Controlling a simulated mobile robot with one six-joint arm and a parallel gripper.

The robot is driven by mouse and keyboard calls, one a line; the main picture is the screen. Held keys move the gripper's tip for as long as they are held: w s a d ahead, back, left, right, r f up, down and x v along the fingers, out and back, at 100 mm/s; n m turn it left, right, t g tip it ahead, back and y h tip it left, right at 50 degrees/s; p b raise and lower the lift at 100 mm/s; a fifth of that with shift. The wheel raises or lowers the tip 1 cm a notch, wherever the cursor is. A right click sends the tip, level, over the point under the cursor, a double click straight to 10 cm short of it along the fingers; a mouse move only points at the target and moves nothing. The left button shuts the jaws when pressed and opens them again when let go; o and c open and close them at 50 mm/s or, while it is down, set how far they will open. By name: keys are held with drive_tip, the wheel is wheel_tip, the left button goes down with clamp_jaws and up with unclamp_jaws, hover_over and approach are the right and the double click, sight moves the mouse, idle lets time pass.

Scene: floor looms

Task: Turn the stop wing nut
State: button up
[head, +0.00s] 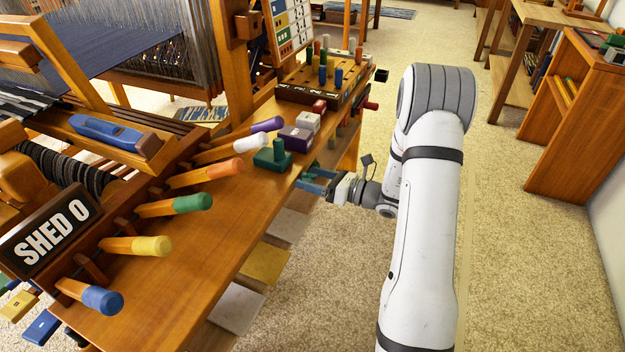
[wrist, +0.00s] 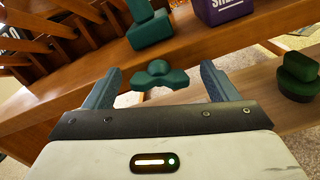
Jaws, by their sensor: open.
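The dark green wing nut (wrist: 160,76) shows in the wrist view at the front edge of the wooden bench. It has rounded lobes and lies between and just beyond my fingertips. My gripper (wrist: 160,85) is open, with one blue-grey finger on each side of it and a gap on both sides. In the head view my gripper (head: 315,184) is at the bench's right edge, level with the edge or slightly below it. A green block with an upright peg (head: 272,157) stands on the bench just above; it also shows in the wrist view (wrist: 150,30).
A purple block (head: 296,138) and a white block (head: 307,122) stand beyond the green block. Several colored-tipped levers (head: 190,203) stick out over the bench at left. A round dark green piece (wrist: 298,78) is at right in the wrist view.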

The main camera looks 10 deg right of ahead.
drive_tip(key=shift+c, duration=0.2)
drive_tip(key=c, duration=0.9)
drive_tip(key=shift+a, duration=0.15)
drive_tip(key=shift+c, duration=0.3)
